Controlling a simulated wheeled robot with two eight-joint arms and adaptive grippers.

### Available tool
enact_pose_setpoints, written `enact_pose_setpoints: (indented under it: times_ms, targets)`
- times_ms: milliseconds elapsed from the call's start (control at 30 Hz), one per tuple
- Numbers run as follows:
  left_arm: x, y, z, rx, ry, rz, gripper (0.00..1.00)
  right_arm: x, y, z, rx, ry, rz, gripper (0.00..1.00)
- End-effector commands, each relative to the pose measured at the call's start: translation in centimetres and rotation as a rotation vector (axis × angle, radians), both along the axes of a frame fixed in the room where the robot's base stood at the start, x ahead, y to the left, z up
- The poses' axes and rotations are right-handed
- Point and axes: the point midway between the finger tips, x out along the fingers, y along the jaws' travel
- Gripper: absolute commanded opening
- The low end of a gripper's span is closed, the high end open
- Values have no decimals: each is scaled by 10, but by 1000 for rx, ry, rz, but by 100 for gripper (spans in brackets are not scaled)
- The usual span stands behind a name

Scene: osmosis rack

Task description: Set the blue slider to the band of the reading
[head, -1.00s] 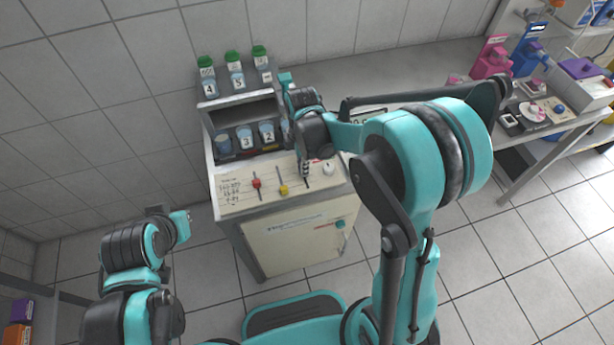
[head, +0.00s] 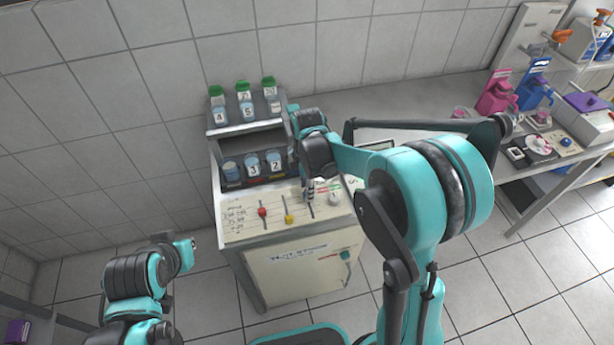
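The slider panel (head: 238,232) is the sloped cream top of a cabinet, seen in the head view. A red slider (head: 262,212) and a yellow slider (head: 289,219) sit on their tracks. A third track lies to their right. My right gripper (head: 308,196) points down at this track, its fingers at the panel surface. No blue slider shows; the gripper covers part of that track. The fingers are too small to tell whether they are open or shut. A display (head: 378,146) behind my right arm is mostly covered, and its reading cannot be made out.
Several green-capped bottles (head: 245,98) stand on the rack, with numbered containers (head: 253,166) below. Handwritten notes lie left of the red slider. A white round knob (head: 333,199) sits right of the third track. A side bench (head: 545,160) with pink and blue devices stands at the right.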

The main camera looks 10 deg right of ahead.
Motion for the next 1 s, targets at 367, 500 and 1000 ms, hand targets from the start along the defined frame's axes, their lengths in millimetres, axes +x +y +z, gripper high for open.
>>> enact_pose_setpoints:
  times_ms: [367,500,1000]
  targets:
    - [0,0,0,0,0,0,0,-1,0,80,0,0,0,36]
    - [0,0,0,0,0,0,0,0,0,98,0,0,0,36]
    - [0,0,0,0,0,0,0,0,0,107,0,0,0,36]
